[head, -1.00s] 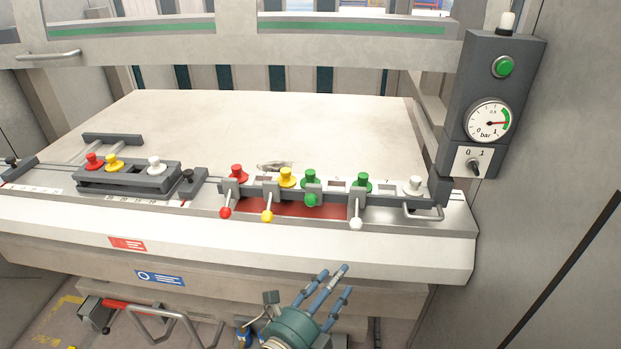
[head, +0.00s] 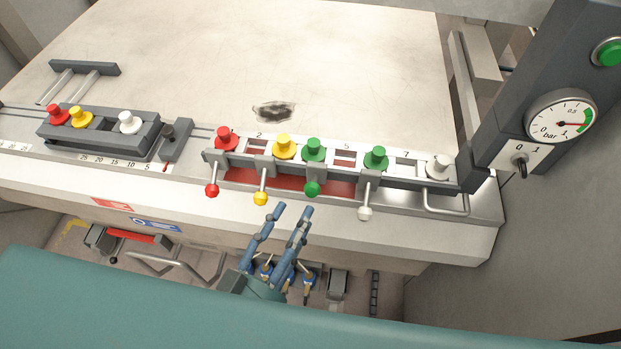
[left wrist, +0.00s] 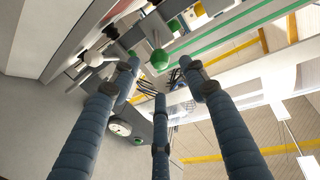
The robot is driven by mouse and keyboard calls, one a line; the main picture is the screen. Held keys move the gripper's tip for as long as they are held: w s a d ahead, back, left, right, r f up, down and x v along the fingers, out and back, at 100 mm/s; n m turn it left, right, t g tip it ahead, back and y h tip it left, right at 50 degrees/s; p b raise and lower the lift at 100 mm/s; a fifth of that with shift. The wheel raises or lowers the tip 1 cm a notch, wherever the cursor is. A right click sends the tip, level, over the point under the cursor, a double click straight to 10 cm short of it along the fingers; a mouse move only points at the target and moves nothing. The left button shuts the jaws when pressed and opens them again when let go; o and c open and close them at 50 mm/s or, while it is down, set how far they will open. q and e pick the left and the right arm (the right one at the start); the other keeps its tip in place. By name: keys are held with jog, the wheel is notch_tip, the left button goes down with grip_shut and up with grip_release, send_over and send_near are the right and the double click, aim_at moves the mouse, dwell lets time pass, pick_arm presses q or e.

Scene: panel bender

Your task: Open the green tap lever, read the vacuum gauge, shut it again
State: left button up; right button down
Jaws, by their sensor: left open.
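The green tap lever (head: 312,188) is on the front rail, its ball higher than the yellow and white lever balls beside it. My left gripper (head: 291,209) is open and empty, fingertips pointing up just below and left of the green ball in the head view. In the left wrist view the green ball (left wrist: 160,59) shows beyond the spread fingers (left wrist: 162,88), apart from them. The round vacuum gauge (head: 561,116) is on the grey post at right. Its red needle points right, close to the 1 and the green band. My right gripper is out of view.
A red lever (head: 212,190), a yellow lever (head: 260,198) and a white lever (head: 365,213) share the rail, close to the green one. Coloured knobs stand behind them. A metal handle (head: 446,201) sits at the rail's right end. The worktable (head: 350,60) behind is mostly clear.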

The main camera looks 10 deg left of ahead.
aim_at(308, 195)
pick_arm(q)
jog(key=p+x, duration=0.2)
jog(key=x, duration=0.5)
jog(key=shift+a, duration=0.1)
jog(key=shift+w, duration=0.55)
jog(key=shift+w+d, duration=0.1)
jog(key=shift+d, duration=0.15)
jog(key=shift+c, duration=0.5)
jog(key=shift+f, duration=0.1)
grip_shut()
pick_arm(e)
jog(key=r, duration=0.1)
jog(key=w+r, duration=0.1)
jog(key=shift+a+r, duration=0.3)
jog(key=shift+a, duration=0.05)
